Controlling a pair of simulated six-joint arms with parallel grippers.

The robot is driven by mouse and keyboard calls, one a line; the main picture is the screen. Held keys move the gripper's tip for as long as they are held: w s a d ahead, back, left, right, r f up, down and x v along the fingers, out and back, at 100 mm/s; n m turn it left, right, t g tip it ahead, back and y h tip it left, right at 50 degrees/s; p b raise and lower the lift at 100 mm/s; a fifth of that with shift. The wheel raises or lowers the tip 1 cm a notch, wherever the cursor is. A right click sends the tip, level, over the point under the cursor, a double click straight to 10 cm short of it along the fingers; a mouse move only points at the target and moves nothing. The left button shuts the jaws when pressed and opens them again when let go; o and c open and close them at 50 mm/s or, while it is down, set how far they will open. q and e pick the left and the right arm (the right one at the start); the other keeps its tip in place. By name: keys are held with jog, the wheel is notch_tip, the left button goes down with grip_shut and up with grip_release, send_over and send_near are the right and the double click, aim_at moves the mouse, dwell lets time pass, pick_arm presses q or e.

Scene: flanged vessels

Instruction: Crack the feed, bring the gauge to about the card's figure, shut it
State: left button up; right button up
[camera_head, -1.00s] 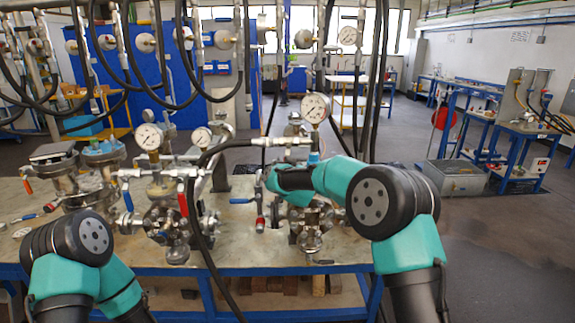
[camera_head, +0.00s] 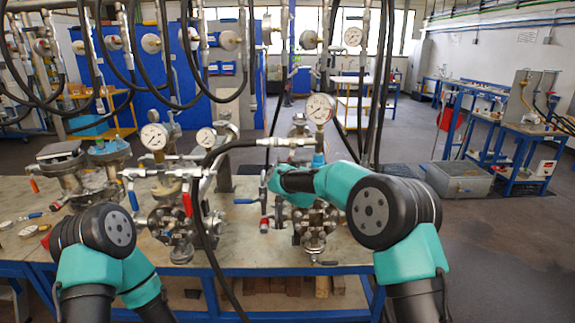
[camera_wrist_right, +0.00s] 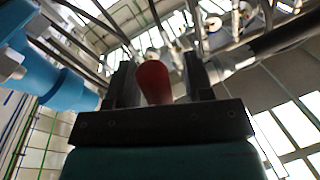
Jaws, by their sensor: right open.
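A flanged vessel (camera_head: 314,225) stands on the bench's right half, with a round white-faced gauge (camera_head: 320,108) upright above it. The gauge's reading is too small to make out. My right gripper (camera_head: 268,184) is at the left side of this vessel's pipework, with its fingers hard to see there. In the right wrist view my right gripper (camera_wrist_right: 158,66) is open, with a red handle (camera_wrist_right: 153,82) between its two fingers. I cannot tell whether they touch it. My left arm shows at lower left, but its gripper does not. I cannot make out the card.
A second vessel (camera_head: 172,222) with its own gauge (camera_head: 154,137) and red and blue levers stands left of centre. Another vessel (camera_head: 68,175) stands further left. Black hoses (camera_head: 385,80) hang over the bench (camera_head: 255,262), and one crosses its front. Loose flanges lie at left.

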jog(key=shift+s, duration=0.1)
jog(key=r+v, duration=0.1)
jog(key=v, duration=1.6)
jog(key=shift+f, duration=0.5)
jog(key=shift+s, duration=0.1)
dwell(5.6)
